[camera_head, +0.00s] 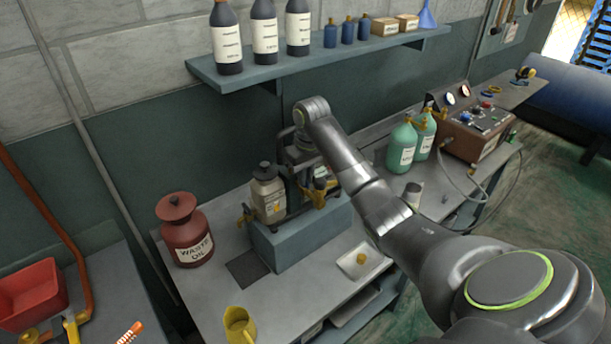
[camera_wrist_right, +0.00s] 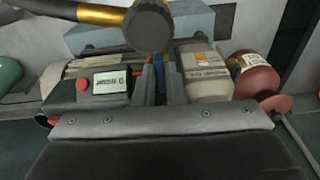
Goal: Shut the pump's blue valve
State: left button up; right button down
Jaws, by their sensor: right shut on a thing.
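The pump (camera_head: 318,178) stands on a blue-grey block (camera_head: 300,232) on the bench, mostly behind my right arm in the head view. In the right wrist view its dark body (camera_wrist_right: 105,88) has a red button and a white label. The blue valve (camera_wrist_right: 159,72) shows as a narrow blue strip between the fingers of my right gripper (camera_wrist_right: 161,80), beside an oil bottle (camera_wrist_right: 203,75). The gripper is shut on it; the valve's turn angle cannot be told. In the head view the fingertips are hard to make out. My left gripper is not in view.
A red waste oil can (camera_head: 184,232) stands left of the pump. A tray (camera_head: 363,262), a yellow jug (camera_head: 238,324) and green cylinders (camera_head: 402,146) are on the bench. A shelf (camera_head: 300,62) with bottles hangs above. A brass-and-dark part (camera_wrist_right: 148,28) crosses the wrist view's top.

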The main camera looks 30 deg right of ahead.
jog(key=shift+a+m, duration=0.1)
jog(key=shift+m, duration=1.5)
jog(key=shift+r+m+h, duration=0.1)
jog(key=shift+m+h, duration=0.2)
jog(key=shift+m, duration=1.2)
jog(key=m, duration=0.3)
jog(key=shift+w+a, duration=0.1)
jog(key=shift+a, duration=0.05)
